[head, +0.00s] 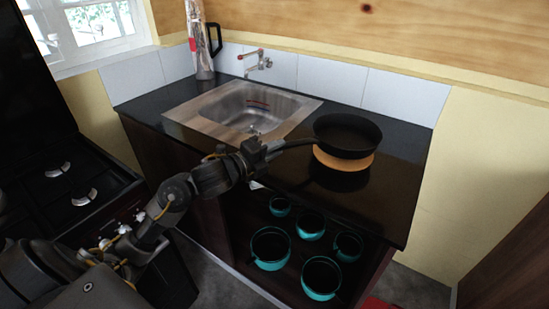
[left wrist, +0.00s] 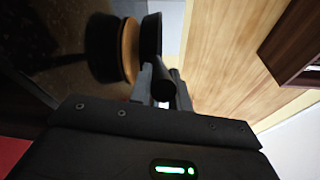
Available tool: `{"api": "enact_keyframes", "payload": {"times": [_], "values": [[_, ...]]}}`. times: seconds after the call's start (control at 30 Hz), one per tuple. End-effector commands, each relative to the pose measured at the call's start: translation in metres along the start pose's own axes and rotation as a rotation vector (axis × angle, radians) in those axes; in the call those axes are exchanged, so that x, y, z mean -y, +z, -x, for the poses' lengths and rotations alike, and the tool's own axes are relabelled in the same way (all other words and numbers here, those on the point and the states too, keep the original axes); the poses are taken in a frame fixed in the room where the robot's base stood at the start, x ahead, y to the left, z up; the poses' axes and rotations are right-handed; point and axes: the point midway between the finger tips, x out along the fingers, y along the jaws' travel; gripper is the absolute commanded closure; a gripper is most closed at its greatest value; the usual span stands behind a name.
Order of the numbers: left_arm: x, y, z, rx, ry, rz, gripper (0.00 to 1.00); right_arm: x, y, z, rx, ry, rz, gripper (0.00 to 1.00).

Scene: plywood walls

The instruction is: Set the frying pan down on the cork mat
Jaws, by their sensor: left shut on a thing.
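The black frying pan (head: 347,137) is level over the round cork mat (head: 343,161) on the dark worktop, with the mat's front edge showing below it. The left wrist view shows the pan (left wrist: 151,36) close beside the cork mat (left wrist: 130,50); I cannot tell whether they touch. My left gripper (head: 268,150) is shut on the pan's handle (head: 294,143), left of the pan. Its fingers (left wrist: 164,88) also show around the handle in the left wrist view. The pan hides most of the mat. My right gripper is in neither view.
A steel sink (head: 190,126) with a wall tap (head: 259,62) lies left of the pan. A tall flask (head: 200,45) stands behind the sink. Several teal pots (head: 271,247) sit below the worktop. A hob (head: 58,170) is at the left. The worktop right of the mat is clear.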

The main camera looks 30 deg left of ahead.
Motion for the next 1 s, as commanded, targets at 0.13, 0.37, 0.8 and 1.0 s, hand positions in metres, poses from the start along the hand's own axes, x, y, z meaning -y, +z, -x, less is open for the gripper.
{"api": "enact_keyframes", "payload": {"times": [0.13,0.37,0.8,1.0], "values": [[-0.017,-0.006,-0.001,-0.001,-0.006,0.007,1.00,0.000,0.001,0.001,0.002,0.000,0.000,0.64],[-0.022,-0.006,-0.001,0.000,-0.007,0.002,1.00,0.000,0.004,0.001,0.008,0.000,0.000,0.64],[-0.026,-0.008,-0.001,-0.003,0.001,0.000,0.60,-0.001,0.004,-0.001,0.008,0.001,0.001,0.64],[-0.026,-0.008,-0.001,-0.003,0.001,0.000,0.60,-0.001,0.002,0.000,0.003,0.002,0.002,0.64]]}}
